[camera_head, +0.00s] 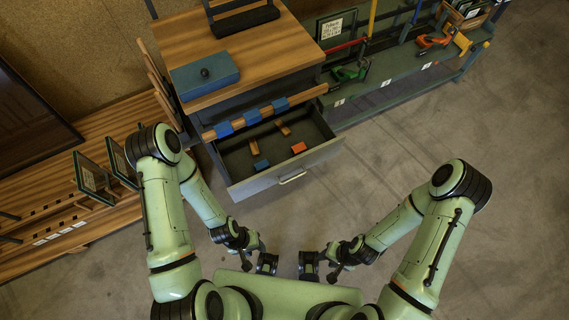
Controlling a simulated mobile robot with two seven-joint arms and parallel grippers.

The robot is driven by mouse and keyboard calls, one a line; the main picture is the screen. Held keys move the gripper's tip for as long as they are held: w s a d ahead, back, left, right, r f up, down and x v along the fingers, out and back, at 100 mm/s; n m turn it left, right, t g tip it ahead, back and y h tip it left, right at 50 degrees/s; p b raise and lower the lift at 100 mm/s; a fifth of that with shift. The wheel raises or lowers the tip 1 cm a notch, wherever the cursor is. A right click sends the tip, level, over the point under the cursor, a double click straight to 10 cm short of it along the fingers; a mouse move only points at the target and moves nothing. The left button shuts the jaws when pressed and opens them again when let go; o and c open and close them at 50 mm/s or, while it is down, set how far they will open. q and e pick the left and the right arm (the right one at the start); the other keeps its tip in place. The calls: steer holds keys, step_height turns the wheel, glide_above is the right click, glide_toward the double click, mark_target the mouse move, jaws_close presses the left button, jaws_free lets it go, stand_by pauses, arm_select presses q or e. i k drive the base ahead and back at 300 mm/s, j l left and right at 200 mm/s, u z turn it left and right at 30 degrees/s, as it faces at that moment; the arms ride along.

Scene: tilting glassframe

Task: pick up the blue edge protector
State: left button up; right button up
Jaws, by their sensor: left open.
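A small blue piece (262,165), which looks like the blue edge protector, lies in the open drawer (315,157) near its front left. An orange piece (299,147) and two brown wooden-looking pieces (284,128) lie in the same drawer. Several similar blue pieces (252,116) sit along a wooden bar (265,110) above the drawer. My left gripper (267,264) is open, in front of the drawer and apart from it. My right gripper (309,266) is beside it to the right, also away from the drawer; its finger opening is too small to make out.
The drawer's front has a metal handle (292,177). A blue box (205,74) with a dark knob lies on the wooden cabinet top (270,50). A green bench (385,95) with clamps stands right, a wooden rack (100,215) left. The floor (450,130) at right is clear.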

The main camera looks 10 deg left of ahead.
mark_target(262, 165)
steer(key=j+z, duration=0.25)
steer(key=z, duration=0.2)
steer(key=k+j+z, duration=0.15)
steer(key=z, duration=0.3)
steer(key=k+j+z, duration=0.1)
steer(key=j+z, duration=0.15)
steer(key=z, duration=0.2)
steer(key=k+j+z, duration=0.35)
steer(key=k+j, duration=0.35)
steer(key=i, duration=0.35)
